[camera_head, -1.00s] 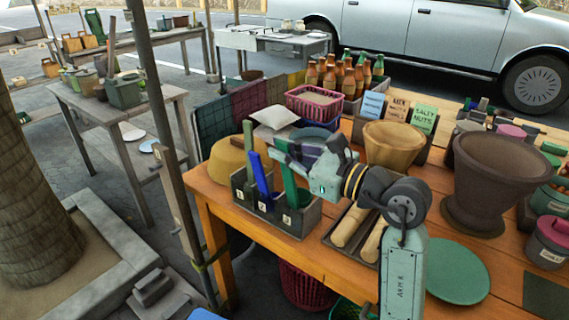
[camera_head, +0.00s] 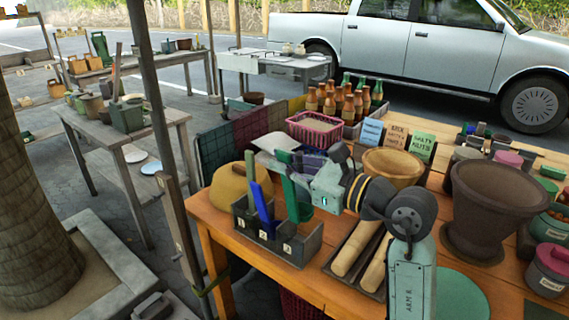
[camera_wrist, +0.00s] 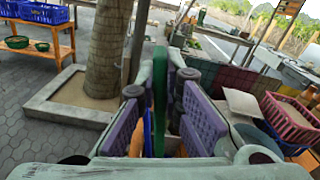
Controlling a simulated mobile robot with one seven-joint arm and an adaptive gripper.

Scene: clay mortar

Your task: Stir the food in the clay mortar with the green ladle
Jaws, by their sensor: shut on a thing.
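My gripper (camera_head: 292,172) is shut on the upright handle of the green ladle (camera_head: 290,196). The ladle's lower end shows at the right compartment of a grey holder (camera_head: 287,246); I cannot tell if it is clear of the rim. In the wrist view the green handle (camera_wrist: 160,95) stands between my purple finger pads.
A wooden bowl (camera_head: 392,168), upright signs (camera_head: 395,136), bottles (camera_head: 345,103) and a pink basket (camera_head: 314,131) stand behind my arm. Rolling pins (camera_head: 356,250) lie in a tray in front. A green round board (camera_head: 462,296) lies before the mortar.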

